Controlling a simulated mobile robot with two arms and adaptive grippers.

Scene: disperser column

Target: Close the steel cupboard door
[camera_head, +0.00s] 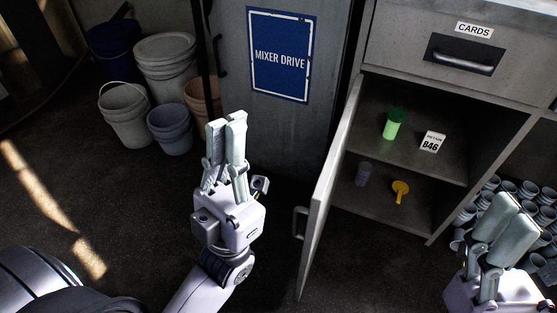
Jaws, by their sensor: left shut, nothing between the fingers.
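The steel cupboard door (328,184) stands open, swung out toward me and seen nearly edge-on, with a handle (299,222) on its left face. The cupboard (418,78) behind it is open, showing two shelves. My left gripper (227,122) is shut and empty, pointing up, to the left of the door and apart from it. My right gripper (507,218) is at the lower right, right of the cupboard opening; its fingers look close together, but I cannot tell whether they are shut.
A green-lidded container (393,124), a "846" card (432,141), a grey jar (363,173) and a yellow item (400,191) are in the cupboard. Several buckets (165,65) stand at the back left. Grey cups (538,192) lie at the right. Floor left of the door is clear.

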